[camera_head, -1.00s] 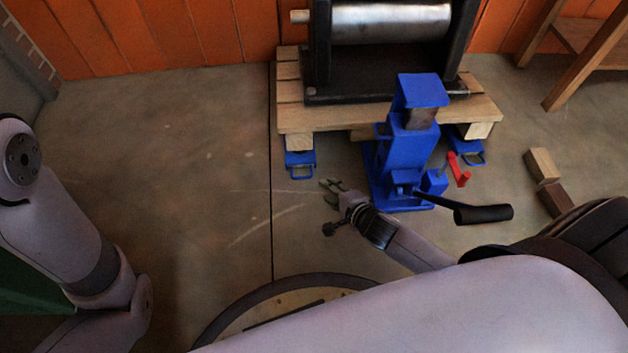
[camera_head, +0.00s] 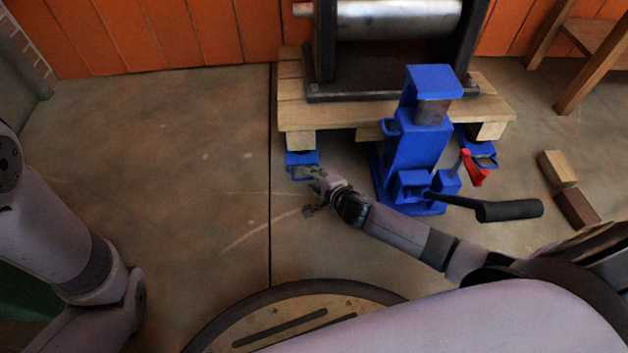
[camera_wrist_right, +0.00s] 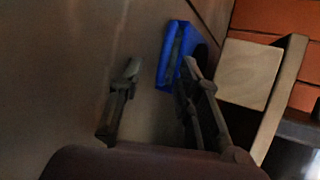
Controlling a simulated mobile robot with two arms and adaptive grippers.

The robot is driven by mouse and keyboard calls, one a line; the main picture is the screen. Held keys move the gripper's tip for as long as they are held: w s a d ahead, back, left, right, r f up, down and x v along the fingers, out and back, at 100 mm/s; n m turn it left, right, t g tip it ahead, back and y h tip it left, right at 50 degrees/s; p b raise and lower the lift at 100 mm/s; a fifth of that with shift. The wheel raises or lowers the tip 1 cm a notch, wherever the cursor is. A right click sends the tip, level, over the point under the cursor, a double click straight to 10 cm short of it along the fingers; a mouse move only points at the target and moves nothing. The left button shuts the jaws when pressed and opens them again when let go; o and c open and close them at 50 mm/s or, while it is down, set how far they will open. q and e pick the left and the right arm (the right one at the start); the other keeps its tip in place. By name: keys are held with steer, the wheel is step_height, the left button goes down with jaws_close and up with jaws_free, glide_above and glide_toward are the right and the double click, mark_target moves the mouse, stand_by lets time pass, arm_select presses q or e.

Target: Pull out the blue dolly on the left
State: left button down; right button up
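The left blue dolly (camera_head: 300,157) sits on the floor under the left front corner of the wooden pallet (camera_head: 345,115). Its looped handle sticks out toward me. My right gripper (camera_head: 306,180) is low in front of this handle, with its fingers spread. In the right wrist view, my open fingers (camera_wrist_right: 158,66) are empty, and the blue handle (camera_wrist_right: 172,50) shows just beyond and beside the right-hand finger. I cannot tell whether they touch. My left arm shows at the left edge of the head view, but its gripper is out of view.
A blue jack (camera_head: 415,150) with a black lever (camera_head: 510,210) stands right of my gripper. A second blue dolly (camera_head: 480,153) is under the pallet's right side. A heavy press with a metal roller (camera_head: 395,18) rests on the pallet. Wooden blocks (camera_head: 560,170) lie at right. Left floor is clear.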

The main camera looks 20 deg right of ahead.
steer(key=c, duration=0.7)
jaws_close()
steer(key=shift+s+f, duration=0.15)
